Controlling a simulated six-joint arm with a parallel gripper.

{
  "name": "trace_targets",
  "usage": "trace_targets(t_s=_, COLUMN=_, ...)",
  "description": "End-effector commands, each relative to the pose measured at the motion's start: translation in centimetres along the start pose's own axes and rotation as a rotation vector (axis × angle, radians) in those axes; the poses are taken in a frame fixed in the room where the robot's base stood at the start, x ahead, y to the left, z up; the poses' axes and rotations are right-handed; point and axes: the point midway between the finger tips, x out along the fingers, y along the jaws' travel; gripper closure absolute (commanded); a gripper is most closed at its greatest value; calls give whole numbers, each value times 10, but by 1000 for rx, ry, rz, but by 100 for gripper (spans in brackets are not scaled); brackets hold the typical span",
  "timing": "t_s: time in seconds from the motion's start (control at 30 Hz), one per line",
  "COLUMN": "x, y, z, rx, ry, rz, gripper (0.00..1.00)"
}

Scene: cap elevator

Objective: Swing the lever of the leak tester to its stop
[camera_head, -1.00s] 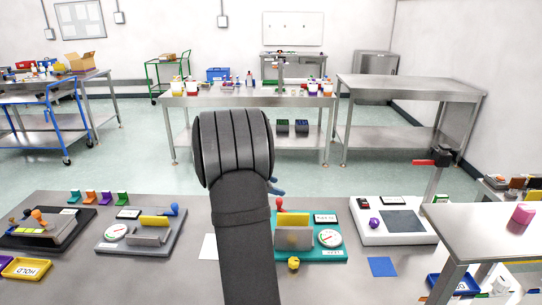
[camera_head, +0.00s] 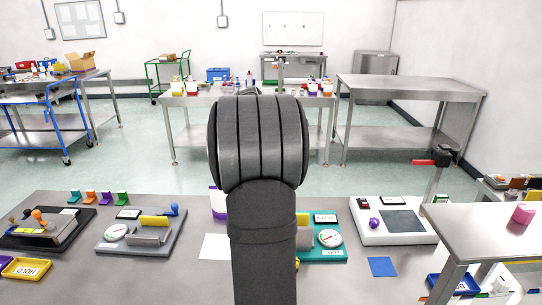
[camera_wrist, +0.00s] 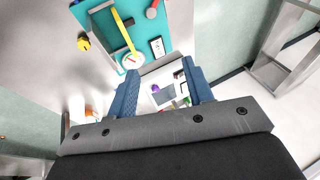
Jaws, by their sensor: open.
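A teal-based tester (camera_head: 328,256) with a dial gauge (camera_head: 322,237) and a yellow bar stands right of my arm in the head view. My arm hides its left part. In the wrist view the teal base (camera_wrist: 95,15), yellow bar (camera_wrist: 122,30) and gauge (camera_wrist: 132,61) show at the top; a grey lever-like part with a red end (camera_wrist: 153,10) is cut by the edge. A similar grey-based tester (camera_head: 140,238) with a blue knob (camera_head: 174,209) stands to the left. I cannot tell which is the leak tester. My gripper (camera_wrist: 162,76) is open, empty and apart from the teal tester.
A white device (camera_head: 390,220) with a purple knob stands right; it also shows between my fingers in the wrist view (camera_wrist: 165,95). A white sheet (camera_head: 214,246) and a blue mat (camera_head: 382,267) lie on the table. A raised steel stand (camera_head: 490,228) is at right.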

Motion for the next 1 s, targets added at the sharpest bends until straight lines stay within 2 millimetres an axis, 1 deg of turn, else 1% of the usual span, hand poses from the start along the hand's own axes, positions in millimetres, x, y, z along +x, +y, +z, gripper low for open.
trace_targets(t_s=0.1, x=-3, y=-1, z=0, rx=6, ry=-13, rz=0, gripper=53)
trace_targets(t_s=0.33, x=-3, y=-1, z=0, rx=5, ry=-15, rz=-1, gripper=53)
trace_targets(t_s=0.43, x=-1, y=-2, z=0, rx=1, ry=-13, rz=2, gripper=73)
trace_targets(t_s=0.53, x=10, y=-10, z=1, rx=-23, ry=-9, rz=14, gripper=92)
trace_targets(t_s=0.57, x=16, y=-14, z=1, rx=-36, ry=-8, rz=21, gripper=98)
trace_targets(t_s=0.6, x=25, y=-20, z=1, rx=-57, ry=-5, rz=30, gripper=100)
trace_targets(t_s=0.67, x=42, y=-29, z=1, rx=-95, ry=0, rz=50, gripper=100)
trace_targets(t_s=0.8, x=89, y=-52, z=1, rx=-198, ry=7, rz=98, gripper=100)
trace_targets(t_s=0.9, x=123, y=-64, z=0, rx=-272, ry=7, rz=133, gripper=100)
trace_targets(t_s=1.0, x=155, y=-72, z=-1, rx=-339, ry=5, rz=164, gripper=100)
